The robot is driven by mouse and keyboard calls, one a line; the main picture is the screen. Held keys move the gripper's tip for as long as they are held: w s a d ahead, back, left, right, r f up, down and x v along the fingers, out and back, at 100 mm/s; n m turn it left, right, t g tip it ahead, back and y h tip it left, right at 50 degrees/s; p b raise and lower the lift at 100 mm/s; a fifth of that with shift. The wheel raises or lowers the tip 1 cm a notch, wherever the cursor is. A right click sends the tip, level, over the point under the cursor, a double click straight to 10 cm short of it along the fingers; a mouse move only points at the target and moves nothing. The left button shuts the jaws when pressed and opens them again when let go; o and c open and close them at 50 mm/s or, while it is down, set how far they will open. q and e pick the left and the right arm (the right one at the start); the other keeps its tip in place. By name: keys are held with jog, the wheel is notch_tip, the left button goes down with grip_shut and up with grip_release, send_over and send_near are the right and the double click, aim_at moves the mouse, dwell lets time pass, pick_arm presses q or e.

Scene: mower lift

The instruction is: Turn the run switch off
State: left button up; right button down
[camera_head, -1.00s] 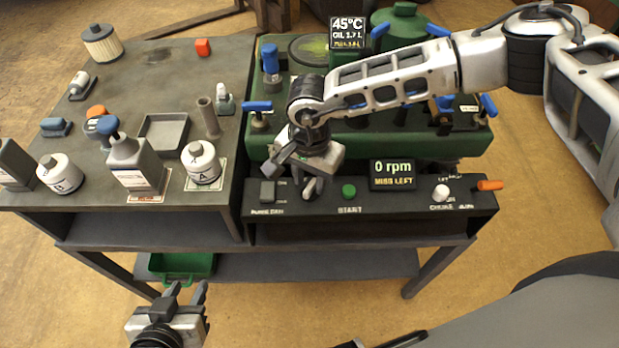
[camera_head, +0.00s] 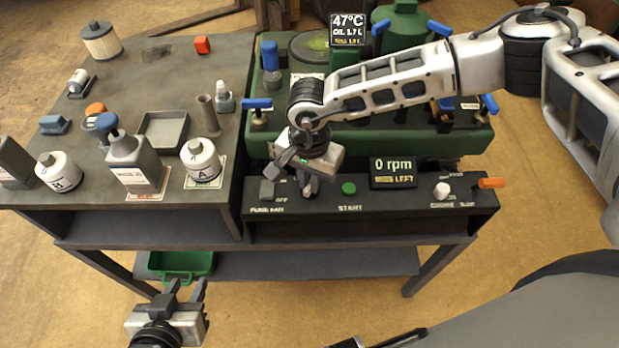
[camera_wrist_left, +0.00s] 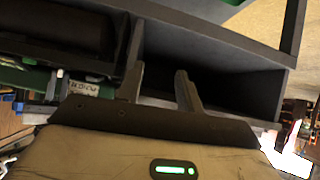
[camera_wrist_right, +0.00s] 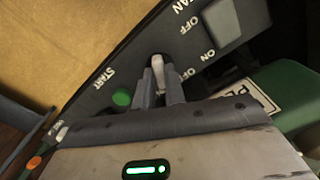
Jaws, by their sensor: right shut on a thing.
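The run switch is a small pale toggle (camera_wrist_right: 157,63) on the dark control panel (camera_head: 400,207). In the right wrist view it stands between the fingertips of my right gripper (camera_wrist_right: 159,80), which is shut on it. In the head view my right gripper (camera_head: 310,187) reaches down onto the panel and hides most of the toggle. The panel's display (camera_head: 393,172) reads 0 rpm. My left gripper (camera_head: 186,287) is open and empty in front of the bench; it also shows in the left wrist view (camera_wrist_left: 160,85).
A grey fan rocker (camera_head: 267,191) is left of the toggle and a green start button (camera_head: 349,189) right of it. Further right are a white knob (camera_head: 441,190) and an orange lever (camera_head: 491,183). Bottles and a grey tray (camera_head: 163,131) occupy the left bench.

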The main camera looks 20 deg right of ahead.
jog(key=shift+f+n+b, duration=0.2)
jog(key=shift+n+b, duration=0.7)
jog(key=shift+b, duration=0.05)
jog(key=n+b, duration=0.4)
jog(key=shift+n+b, duration=0.75)
jog(key=shift+n, duration=0.35)
jog(key=shift+n+b, duration=0.6)
jog(key=shift+n, duration=0.1)
jog(key=shift+r+n+b, duration=0.15)
jog(key=shift+n+b, duration=0.55)
jog(key=shift+n, duration=0.2)
pick_arm(q)
jog(key=shift+n+t+h, duration=0.3)
jog(key=shift+t+h, duration=0.2)
jog(key=f, duration=0.2)
jog(key=d+f, duration=0.1)
jog(key=f, duration=0.1)
jog(key=shift+w+d, duration=0.1)
jog(key=shift+w, duration=0.1)
jog(key=shift+r, duration=0.15)
pick_arm(e)
jog(key=shift+r, duration=0.1)
jog(key=c, duration=1.5)
grip_release()
